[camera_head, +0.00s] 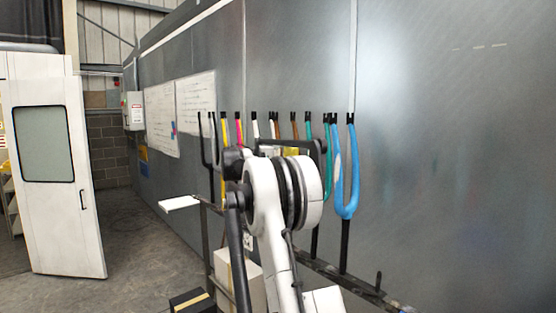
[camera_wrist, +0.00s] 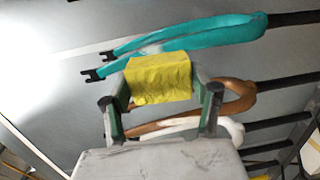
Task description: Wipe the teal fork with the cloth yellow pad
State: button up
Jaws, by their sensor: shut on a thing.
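The teal fork (camera_wrist: 240,29) crosses the top of the wrist view. Its two prongs end in dark tips at the left. In the head view a teal fork (camera_head: 328,150) hangs in the row, partly behind the blue one. My gripper (camera_wrist: 160,88) is shut on the yellow cloth pad (camera_wrist: 160,76), which spans between its two green-and-black fingers. The pad's upper edge lies close to the lower teal prong; I cannot tell whether they touch. In the head view my arm hides most of the gripper.
A brown fork (camera_wrist: 236,96) and a white fork (camera_wrist: 233,129) lie just beyond my fingers. In the head view a blue fork (camera_head: 347,205) hangs at the row's right end. A grey booth wall (camera_head: 440,150) stands behind. Boxes (camera_head: 235,285) sit on the floor below.

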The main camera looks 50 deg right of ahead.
aim_at(310, 146)
jog(key=shift+p+x, duration=0.4)
jog(key=shift+x, duration=2.45)
jog(key=shift+x, duration=1.05)
jog(key=shift+r, duration=0.15)
jog(key=shift+d+r+p, duration=0.1)
jog(key=shift+r+p, duration=1.2)
jog(key=shift+r, duration=0.6)
jog(key=shift+s+d, duration=0.1)
jog(key=shift+f, duration=0.15)
notch_tip(310, 146, down, 4)
jog(key=shift+r+b, duration=0.1)
jog(key=shift+b, duration=1.15)
